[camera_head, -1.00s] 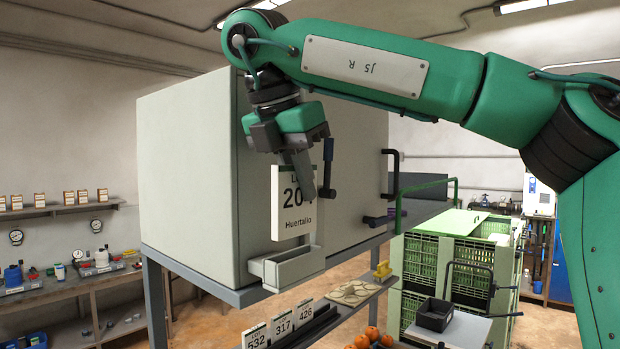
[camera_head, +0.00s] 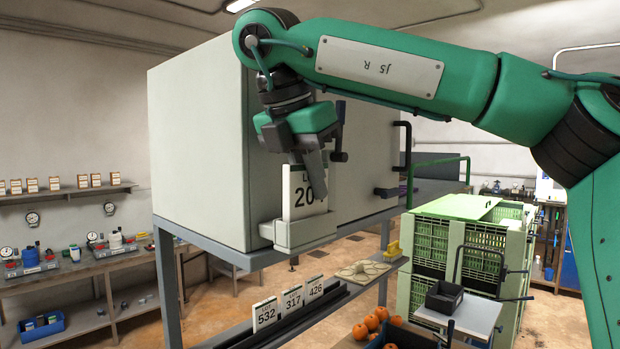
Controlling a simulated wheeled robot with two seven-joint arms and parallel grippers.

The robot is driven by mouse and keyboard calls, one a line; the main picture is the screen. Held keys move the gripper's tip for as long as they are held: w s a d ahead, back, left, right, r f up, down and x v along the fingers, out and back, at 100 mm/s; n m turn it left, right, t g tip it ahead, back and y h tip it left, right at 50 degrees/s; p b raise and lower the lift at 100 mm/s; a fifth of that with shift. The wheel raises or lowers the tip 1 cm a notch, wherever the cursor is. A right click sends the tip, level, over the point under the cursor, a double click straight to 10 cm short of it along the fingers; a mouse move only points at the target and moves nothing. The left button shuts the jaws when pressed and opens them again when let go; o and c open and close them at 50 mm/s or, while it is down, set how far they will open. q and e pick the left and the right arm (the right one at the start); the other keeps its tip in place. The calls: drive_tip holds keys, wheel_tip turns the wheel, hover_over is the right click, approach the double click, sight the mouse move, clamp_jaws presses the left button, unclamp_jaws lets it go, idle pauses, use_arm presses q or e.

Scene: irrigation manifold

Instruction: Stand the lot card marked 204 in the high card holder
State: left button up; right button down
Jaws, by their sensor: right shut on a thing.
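The lot card 204 (camera_head: 300,197) is white, upright, with its lower part hidden behind the front wall of the high card holder (camera_head: 305,235). The holder is a pale grey tray on the front of the big grey cabinet. My right gripper (camera_head: 314,170) is shut on the card's upper part, its finger covering part of the print. Whether the card's bottom edge touches the holder floor cannot be seen. My left gripper is out of view.
Cards 532 (camera_head: 265,314), 317 (camera_head: 292,300) and 426 (camera_head: 314,288) stand in a dark rack below. The cabinet (camera_head: 200,150) rises right behind the holder, with a dark handle (camera_head: 403,150) to the right. Green crates (camera_head: 440,240) stand further right.

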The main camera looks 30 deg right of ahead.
idle(0.4)
drive_tip(key=c, duration=0.8)
unclamp_jaws()
drive_tip(key=shift+a+r, duration=0.1)
drive_tip(key=shift+r, duration=0.05)
drive_tip(key=shift+s+a+r+p, duration=0.25)
drive_tip(key=shift+s+r+p, duration=0.1)
drive_tip(key=shift+r+p, duration=0.25)
drive_tip(key=shift+s+a+r+p, duration=0.2)
drive_tip(key=shift+s+r+p, duration=0.1)
drive_tip(key=shift+r+p, duration=0.25)
drive_tip(key=shift+s+a+r+p, duration=0.25)
drive_tip(key=shift+s+r+p, duration=0.15)
drive_tip(key=shift+r, duration=0.35)
drive_tip(key=shift+s+a+r, duration=0.4)
drive_tip(key=shift+s+r, duration=0.05)
drive_tip(key=shift+r, duration=0.3)
drive_tip(key=shift+d, duration=0.1)
